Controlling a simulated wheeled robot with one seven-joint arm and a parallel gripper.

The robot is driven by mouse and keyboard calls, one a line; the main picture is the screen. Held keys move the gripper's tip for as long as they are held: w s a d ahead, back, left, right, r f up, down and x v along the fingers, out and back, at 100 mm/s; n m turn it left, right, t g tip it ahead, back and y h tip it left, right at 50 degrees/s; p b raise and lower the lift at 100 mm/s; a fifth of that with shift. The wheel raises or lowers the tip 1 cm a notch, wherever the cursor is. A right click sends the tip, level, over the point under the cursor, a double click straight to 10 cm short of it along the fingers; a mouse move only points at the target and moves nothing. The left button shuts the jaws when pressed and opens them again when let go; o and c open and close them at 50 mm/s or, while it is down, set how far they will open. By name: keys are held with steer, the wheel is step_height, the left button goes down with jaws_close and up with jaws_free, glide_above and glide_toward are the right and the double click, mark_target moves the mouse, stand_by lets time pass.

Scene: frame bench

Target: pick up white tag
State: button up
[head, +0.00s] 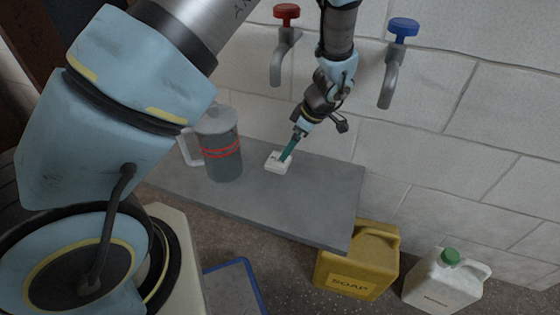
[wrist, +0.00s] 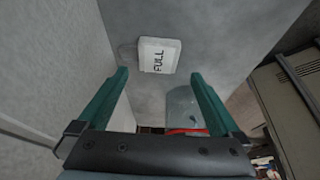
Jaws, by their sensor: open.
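The white tag (head: 279,162) lies on the grey bench top (head: 320,190), to the right of a pitcher. I cannot tell how much height separates the fingertips from the tag.
A grey pitcher with red bands (head: 217,145) stands left of the tag and shows between the fingers in the wrist view (wrist: 184,108). Red (head: 287,12) and blue (head: 404,30) taps stick out of the wall. A yellow soap jug (head: 355,265) and white jug (head: 445,282) stand below.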

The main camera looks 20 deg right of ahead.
steer(key=x, duration=0.8)
steer(key=shift+d+f, duration=0.1)
steer(key=shift+c, duration=0.2)
steer(key=c, duration=1.2)
steer(key=shift+r, duration=0.5)
steer(key=r, duration=0.6)
steer(key=shift+s+a+r, duration=0.2)
steer(key=shift+r, duration=0.05)
steer(key=s+a, duration=1.3)
steer(key=s, duration=0.1)
steer(key=shift+a+f+b, duration=0.15)
steer(key=shift+f+b, duration=0.05)
steer(key=shift+b, duration=0.1)
